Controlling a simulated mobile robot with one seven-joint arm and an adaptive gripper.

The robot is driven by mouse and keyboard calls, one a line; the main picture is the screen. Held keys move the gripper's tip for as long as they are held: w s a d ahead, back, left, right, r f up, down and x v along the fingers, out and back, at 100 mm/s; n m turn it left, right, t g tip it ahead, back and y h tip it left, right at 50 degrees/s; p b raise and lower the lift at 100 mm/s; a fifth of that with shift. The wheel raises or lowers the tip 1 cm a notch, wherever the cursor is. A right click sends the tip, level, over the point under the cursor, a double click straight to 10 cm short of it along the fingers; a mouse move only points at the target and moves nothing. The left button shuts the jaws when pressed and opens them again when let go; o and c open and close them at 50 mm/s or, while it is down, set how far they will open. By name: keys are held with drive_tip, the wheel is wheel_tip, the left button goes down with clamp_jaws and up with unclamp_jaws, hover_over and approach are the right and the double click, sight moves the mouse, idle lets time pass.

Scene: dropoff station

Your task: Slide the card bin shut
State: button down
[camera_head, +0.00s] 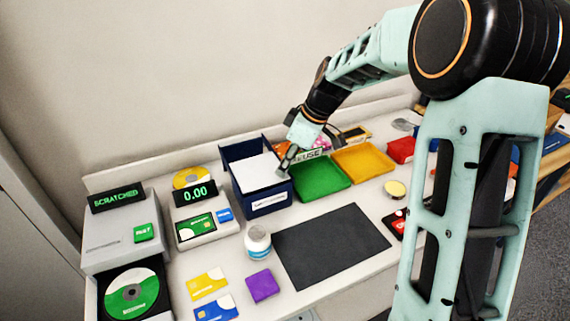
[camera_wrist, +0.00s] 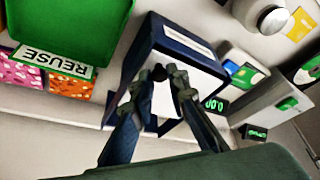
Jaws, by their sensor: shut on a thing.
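The card bin (camera_head: 263,200) is a dark blue box with a pale label on its front. It stands upright behind the black mat in the head view. A white surface (camera_head: 256,172) shows inside its blue walls. My gripper (camera_head: 284,168) reaches down from the right to the bin's right side. In the wrist view the bin (camera_wrist: 150,50) lies beyond my gripper (camera_wrist: 159,78). The fingertips are close together around a small dark part at the bin, which they largely hide. The white surface shows behind the fingers.
A green tray (camera_head: 320,181) stands close to the bin's right, with a yellow tray (camera_head: 362,161) beyond. A card reader (camera_head: 199,226) is at its left. A white jar (camera_head: 258,243) stands in front, beside the black mat (camera_head: 333,246). A disc player (camera_head: 125,242) is far left.

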idle(0.3)
drive_tip(key=shift+s+d+f+b, duration=0.1)
drive_tip(key=shift+s+d+b, duration=0.1)
drive_tip(key=shift+s+b, duration=0.35)
drive_tip(key=shift+s, duration=0.1)
drive_tip(key=c, duration=1.8)
unclamp_jaws()
drive_tip(key=shift+s+d, duration=0.1)
drive_tip(key=shift+c, duration=0.2)
drive_tip(key=v, duration=1.2)
